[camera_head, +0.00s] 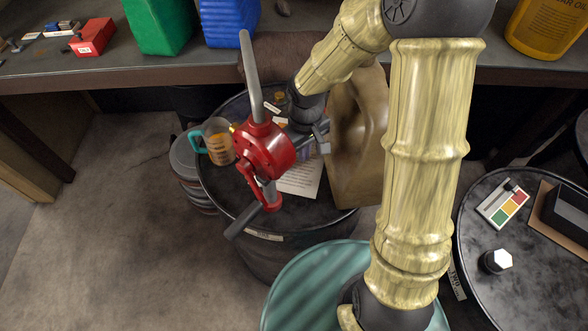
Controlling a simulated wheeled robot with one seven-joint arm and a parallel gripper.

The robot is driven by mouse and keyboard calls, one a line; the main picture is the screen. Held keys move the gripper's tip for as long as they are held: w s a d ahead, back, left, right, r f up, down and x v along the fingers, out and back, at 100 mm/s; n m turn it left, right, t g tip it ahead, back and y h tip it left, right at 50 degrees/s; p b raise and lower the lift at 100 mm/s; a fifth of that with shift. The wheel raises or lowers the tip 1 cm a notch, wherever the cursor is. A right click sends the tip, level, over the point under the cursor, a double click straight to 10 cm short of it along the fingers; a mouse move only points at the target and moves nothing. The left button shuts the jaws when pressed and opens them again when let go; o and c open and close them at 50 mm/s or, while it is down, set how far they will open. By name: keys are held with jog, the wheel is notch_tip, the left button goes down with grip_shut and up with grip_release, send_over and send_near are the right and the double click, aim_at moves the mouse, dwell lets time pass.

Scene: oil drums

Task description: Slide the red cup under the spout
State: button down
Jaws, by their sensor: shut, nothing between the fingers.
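I see no plainly red cup. A clear measuring cup (217,142) with a teal handle and orange-brown contents or markings stands upright on the black drum (222,200), at its left side. A red hand pump (264,150) with grey bars stands just right of the cup and partly overlaps it in the picture. I cannot tell which part of the pump is the spout, nor whether the cup touches it. My gripper (320,136) is right of the pump, shut and empty, apart from the cup. The pump and my wrist partly hide it.
A brown jug (357,140) stands right of my gripper, and a paper sheet (301,182) lies on the drum. A bench (160,68) runs behind with green (160,22) and blue (230,20) containers. Another drum (525,270) with small items is at right. Floor is clear at left.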

dwell(0.3)
notch_tip(320, 180, down, 10)
jog(key=shift+s+r, duration=0.1)
jog(key=shift+r, duration=0.1)
jog(key=w+a, duration=0.1)
jog(key=w+p, duration=0.1)
jog(key=shift+w+a+f+p, duration=0.1)
jog(key=shift+w+a+p, duration=0.2)
jog(key=shift+w+a, duration=0.35)
jog(key=shift+w, duration=0.1)
jog(key=shift+w, duration=0.1)
